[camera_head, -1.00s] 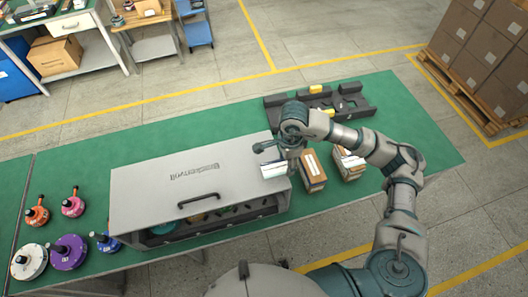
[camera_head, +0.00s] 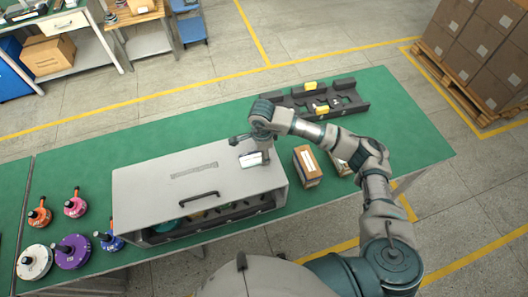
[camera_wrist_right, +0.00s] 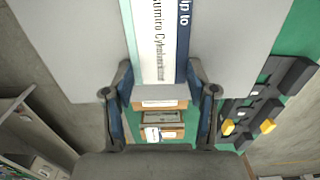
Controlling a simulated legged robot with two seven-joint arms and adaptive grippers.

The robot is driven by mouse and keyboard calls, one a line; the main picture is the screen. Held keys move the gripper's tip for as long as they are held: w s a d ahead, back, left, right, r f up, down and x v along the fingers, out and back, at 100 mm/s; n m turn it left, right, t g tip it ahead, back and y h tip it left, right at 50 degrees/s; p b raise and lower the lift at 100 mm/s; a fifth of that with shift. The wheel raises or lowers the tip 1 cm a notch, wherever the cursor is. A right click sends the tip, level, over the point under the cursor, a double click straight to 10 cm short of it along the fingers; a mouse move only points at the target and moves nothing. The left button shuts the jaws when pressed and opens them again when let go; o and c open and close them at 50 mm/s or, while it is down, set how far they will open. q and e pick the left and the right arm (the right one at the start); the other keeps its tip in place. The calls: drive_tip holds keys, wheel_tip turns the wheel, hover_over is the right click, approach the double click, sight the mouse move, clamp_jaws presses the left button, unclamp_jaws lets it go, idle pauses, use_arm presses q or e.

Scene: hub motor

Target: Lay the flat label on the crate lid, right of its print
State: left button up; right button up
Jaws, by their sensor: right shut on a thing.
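My right gripper (camera_head: 250,152) is shut on the flat label (camera_head: 250,160), over the lid's right part, right of the print. In the right wrist view the label (camera_wrist_right: 158,40), white with a dark blue stripe and text, runs between the fingers (camera_wrist_right: 160,78), with the grey lid (camera_wrist_right: 232,40) behind it. I cannot tell whether the label touches the lid. My left gripper is not in view.
Cardboard boxes (camera_head: 307,167) stand right of the crate, partly behind my arm. A black fixture (camera_head: 315,100) with yellow parts lies behind. Several coloured hub motors (camera_head: 72,250) stand at the left.

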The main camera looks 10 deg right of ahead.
sight(254, 160)
drive_tip(key=o, duration=0.5)
drive_tip(key=a, duration=0.2)
drive_tip(key=a+f, duration=0.1)
drive_tip(key=shift+s+a+b, duration=0.25)
drive_tip(key=shift+s+b, duration=0.05)
drive_tip(key=shift+b, duration=0.1)
drive_tip(key=shift+c, duration=0.2)
drive_tip(key=shift+o, duration=1.4)
drive_tip(key=shift+w+d, duration=0.25)
drive_tip(key=shift+d, duration=0.7)
drive_tip(key=shift+d+r+p, duration=0.1)
drive_tip(key=shift+r+p, duration=0.2)
drive_tip(key=shift+p, duration=0.05)
drive_tip(key=shift+r+p, duration=0.4)
drive_tip(key=shift+r, duration=0.1)
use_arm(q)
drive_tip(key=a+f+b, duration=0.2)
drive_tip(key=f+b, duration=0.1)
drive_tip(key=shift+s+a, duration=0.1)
use_arm(e)
wheel_tip(254, 160, up, 11)
drive_tip(key=shift+a+r, duration=0.2)
drive_tip(key=shift+a, duration=0.05)
